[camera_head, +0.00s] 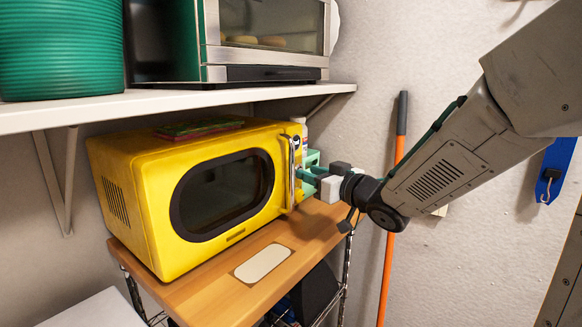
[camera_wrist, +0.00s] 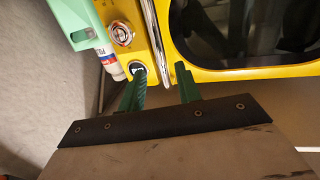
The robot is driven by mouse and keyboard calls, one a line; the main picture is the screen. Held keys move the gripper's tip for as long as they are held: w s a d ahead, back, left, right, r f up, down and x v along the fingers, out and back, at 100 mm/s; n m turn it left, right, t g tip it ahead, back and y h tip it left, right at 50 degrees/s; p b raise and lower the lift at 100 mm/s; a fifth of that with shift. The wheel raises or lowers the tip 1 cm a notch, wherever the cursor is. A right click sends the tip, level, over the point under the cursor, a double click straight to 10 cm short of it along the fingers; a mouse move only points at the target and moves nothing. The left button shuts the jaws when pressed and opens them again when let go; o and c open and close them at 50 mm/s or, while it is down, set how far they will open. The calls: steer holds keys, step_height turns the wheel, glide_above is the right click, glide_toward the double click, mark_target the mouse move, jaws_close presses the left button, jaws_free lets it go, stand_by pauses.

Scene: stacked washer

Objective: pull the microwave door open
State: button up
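The yellow microwave (camera_head: 160,200) stands on a wooden shelf top. Its door (camera_head: 222,192) with a dark oval window looks shut. A chrome vertical handle (camera_head: 291,168) runs along the door's right edge; it also shows in the wrist view (camera_wrist: 152,35). My gripper (camera_head: 304,178) is at the handle, coming from the right. In the wrist view my green fingers (camera_wrist: 160,72) stand apart, one on each side of the handle's end, with gaps visible on both sides. Whether either finger touches it is hard to tell.
The wooden top (camera_head: 210,285) carries a pale mat (camera_head: 262,263) in front of the microwave. A white wall shelf (camera_head: 100,108) with a toaster oven (camera_head: 265,40) hangs above. A bottle (camera_wrist: 108,60) and a green item stand beside the microwave. An orange pole (camera_head: 389,260) leans behind my arm.

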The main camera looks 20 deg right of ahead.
steer(key=x, duration=0.7)
steer(key=shift+w, duration=0.25)
steer(key=shift+a, duration=0.1)
jaws_close()
